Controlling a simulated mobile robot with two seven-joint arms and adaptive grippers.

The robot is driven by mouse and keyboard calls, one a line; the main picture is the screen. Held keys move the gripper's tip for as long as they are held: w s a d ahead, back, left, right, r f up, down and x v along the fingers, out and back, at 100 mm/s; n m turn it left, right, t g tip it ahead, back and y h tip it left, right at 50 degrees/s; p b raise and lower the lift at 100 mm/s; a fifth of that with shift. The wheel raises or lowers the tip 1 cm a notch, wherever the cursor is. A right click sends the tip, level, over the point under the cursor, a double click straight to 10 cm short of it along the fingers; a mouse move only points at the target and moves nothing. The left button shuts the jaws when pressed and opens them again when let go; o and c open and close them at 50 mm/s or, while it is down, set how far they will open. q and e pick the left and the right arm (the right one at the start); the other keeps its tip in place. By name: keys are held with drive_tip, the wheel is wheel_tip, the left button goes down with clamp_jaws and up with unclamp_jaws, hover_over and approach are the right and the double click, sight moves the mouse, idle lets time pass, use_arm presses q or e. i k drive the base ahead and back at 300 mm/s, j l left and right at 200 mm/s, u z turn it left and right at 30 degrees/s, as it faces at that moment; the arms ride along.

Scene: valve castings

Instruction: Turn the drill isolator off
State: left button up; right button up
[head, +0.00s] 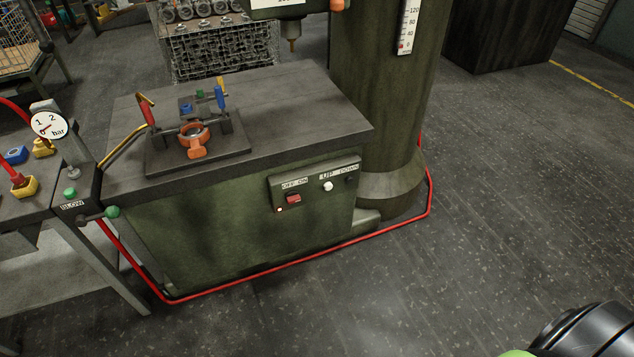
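The drill isolator is a small red switch (293,199) on the dark control panel (315,186) at the front of the green drill base. It sits under a label reading OFF on the left and ON on the right. Its handle is too small to tell which way it points. Neither of my grippers shows in the head view. A dark rounded part with green at the lower right corner is probably mine.
A fixture (197,150) with an orange clamped part stands on the drill table (290,110). A red hose (300,262) runs along the floor before the base. A bench with a gauge (49,125) stands left. The floor at right is clear.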

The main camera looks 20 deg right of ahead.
sight(292, 197)
drive_tip(key=i+l+u, duration=0.1)
drive_tip(key=l, duration=0.3)
drive_tip(key=i+l, duration=0.2)
drive_tip(key=l, duration=0.2)
drive_tip(key=i+l+u, duration=0.15)
drive_tip(key=l, duration=0.2)
